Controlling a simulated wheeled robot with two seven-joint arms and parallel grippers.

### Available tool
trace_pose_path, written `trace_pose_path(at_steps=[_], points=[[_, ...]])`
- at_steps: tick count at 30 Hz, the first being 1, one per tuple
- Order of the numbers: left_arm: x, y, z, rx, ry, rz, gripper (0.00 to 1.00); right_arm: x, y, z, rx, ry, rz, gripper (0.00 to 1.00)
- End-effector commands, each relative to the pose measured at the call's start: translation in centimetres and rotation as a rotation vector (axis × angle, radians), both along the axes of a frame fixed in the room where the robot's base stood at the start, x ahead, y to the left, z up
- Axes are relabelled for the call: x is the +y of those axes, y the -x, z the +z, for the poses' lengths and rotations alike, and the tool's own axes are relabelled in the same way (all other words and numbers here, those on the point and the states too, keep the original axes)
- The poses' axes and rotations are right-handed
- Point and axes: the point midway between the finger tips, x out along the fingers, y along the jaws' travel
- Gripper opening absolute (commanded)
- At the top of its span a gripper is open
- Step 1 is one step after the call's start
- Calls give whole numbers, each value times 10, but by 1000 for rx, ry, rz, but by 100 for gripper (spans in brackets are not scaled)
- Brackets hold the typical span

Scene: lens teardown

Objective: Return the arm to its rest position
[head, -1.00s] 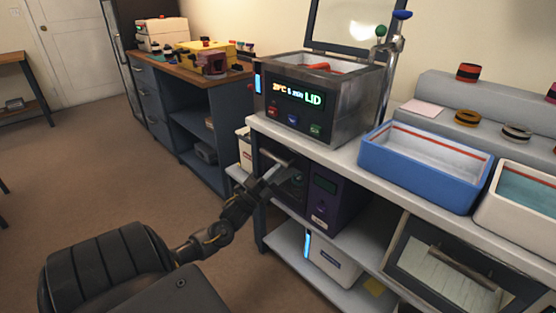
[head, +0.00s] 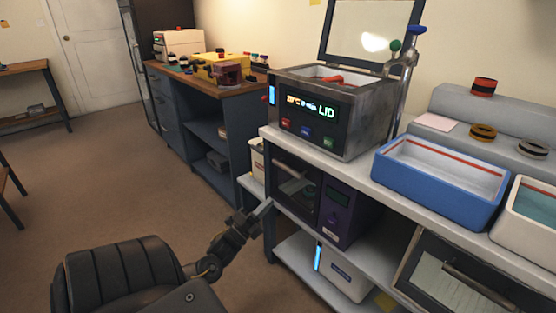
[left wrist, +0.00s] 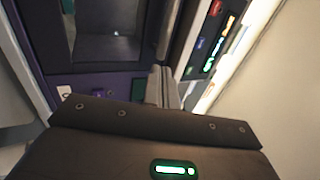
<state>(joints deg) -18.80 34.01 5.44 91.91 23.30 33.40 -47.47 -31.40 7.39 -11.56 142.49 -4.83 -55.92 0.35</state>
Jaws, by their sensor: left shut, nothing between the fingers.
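My left gripper (head: 264,208) is shut and empty. In the head view it is low in front of the left end of the bench, beside the dark purple machine (head: 341,216) under the bench top. In the left wrist view the closed fingers (left wrist: 162,88) point toward the purple machine's front (left wrist: 105,50); I cannot tell the exact gap. My right gripper is in neither view.
The steel bath with its lid up (head: 335,118) stands on the bench, with a display reading LID. A blue tub (head: 440,200) and a white tub (head: 510,235) stand to its right. A wooden-topped cabinet (head: 235,92) is behind. Open floor (head: 100,190) lies to the left.

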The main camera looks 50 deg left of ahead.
Motion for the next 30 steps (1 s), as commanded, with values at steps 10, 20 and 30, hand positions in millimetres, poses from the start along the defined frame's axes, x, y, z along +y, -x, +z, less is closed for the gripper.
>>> trace_pose_path(at_steps=[10,20,30], points=[[-1,31,-15,1,0,-1,0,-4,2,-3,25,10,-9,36],[-2,30,-16,1,1,-4,0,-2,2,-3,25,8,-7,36],[3,9,-47,207,326,20,0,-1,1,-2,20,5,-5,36]])
